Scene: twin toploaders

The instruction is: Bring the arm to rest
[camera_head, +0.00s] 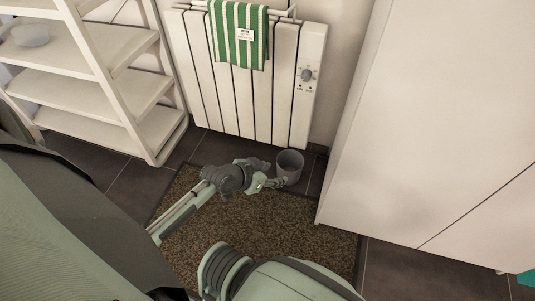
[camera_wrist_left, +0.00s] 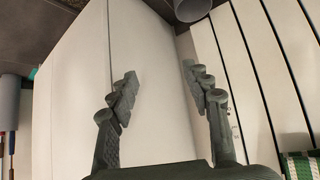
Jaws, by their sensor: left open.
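My left arm reaches in from the left in the head view, low over the brown mat. Its gripper (camera_head: 274,173) is beside the small grey bin (camera_head: 289,166) and looks empty; I cannot tell whether it touches the bin. In the left wrist view the two fingers of the gripper (camera_wrist_left: 160,78) stand apart with nothing between them. A grey cylinder, apparently the bin (camera_wrist_left: 191,8), shows at the top edge there. My right gripper is not in view.
A white radiator (camera_head: 231,95) with a green striped towel (camera_head: 238,35) stands behind the bin. A white shelf unit (camera_head: 103,90) is at the left, a large white cabinet (camera_head: 440,120) at the right. The brown mat (camera_head: 290,225) has bare room.

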